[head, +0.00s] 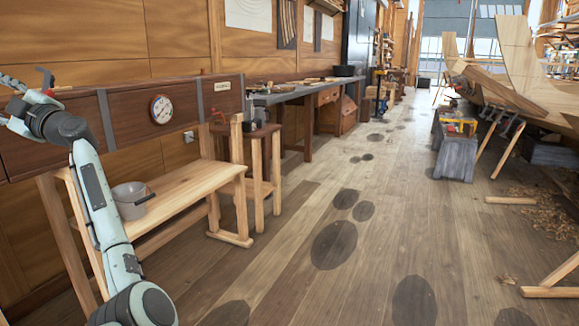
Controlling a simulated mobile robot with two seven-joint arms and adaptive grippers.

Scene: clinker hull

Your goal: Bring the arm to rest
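One pale green and dark grey arm of mine (92,190) rises from the bottom left of the head view. It bends at a dark joint (62,126) in front of the wooden wall and runs on to the left edge. I see nothing held.
A wooden bench (185,190) with a grey bucket (130,200) stands close beside the arm. The boat hull (520,75) and a grey trestle (453,155) are right. The middle floor is clear.

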